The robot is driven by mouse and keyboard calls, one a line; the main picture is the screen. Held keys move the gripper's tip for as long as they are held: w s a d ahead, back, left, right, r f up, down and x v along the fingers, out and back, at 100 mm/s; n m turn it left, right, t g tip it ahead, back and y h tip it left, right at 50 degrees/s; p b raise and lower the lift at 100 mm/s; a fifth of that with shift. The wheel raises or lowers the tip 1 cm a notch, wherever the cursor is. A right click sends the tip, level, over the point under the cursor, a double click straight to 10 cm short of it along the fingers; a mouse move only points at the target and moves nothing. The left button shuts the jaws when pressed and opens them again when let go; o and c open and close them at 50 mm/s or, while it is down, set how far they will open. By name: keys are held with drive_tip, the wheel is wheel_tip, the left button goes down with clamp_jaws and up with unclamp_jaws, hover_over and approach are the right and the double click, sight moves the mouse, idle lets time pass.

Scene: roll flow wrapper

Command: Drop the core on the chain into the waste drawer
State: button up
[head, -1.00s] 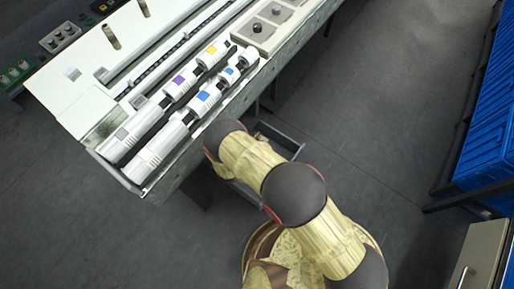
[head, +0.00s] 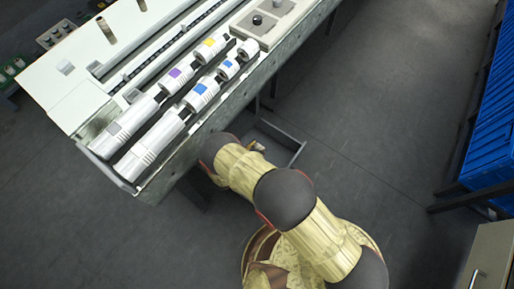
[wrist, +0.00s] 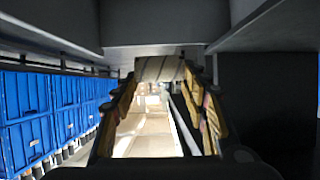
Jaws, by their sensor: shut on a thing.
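My gripper (wrist: 160,72) shows in the wrist view with a finger on each side. It is shut on a short grey-brown cylinder, the core (wrist: 158,68), which spans the fingertips. In the head view my arm hides most of the gripper; only a small tan bit shows beside the arm, over the drawer area. The waste drawer (head: 284,135) is a grey open tray pulled out under the machine's edge. My arm covers its left part, and I cannot tell what lies inside. I cannot tell the core's height over the drawer. The chain (head: 172,52) runs along the machine top.
White rolls with coloured labels (head: 201,88) lie in rows along the machine's near edge. A beige panel with knobs (head: 262,28) is at the top. Blue crates (head: 490,130) stand on a rack at the right. A cabinet (head: 487,258) is at lower right. The floor between is clear.

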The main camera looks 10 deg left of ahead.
drive_tip(key=o, duration=0.9)
drive_tip(key=shift+s+a+r, duration=0.1)
drive_tip(key=v, duration=1.1)
drive_tip(key=shift+s, duration=0.35)
drive_tip(key=shift+s+a, duration=0.1)
drive_tip(key=shift+a, duration=0.05)
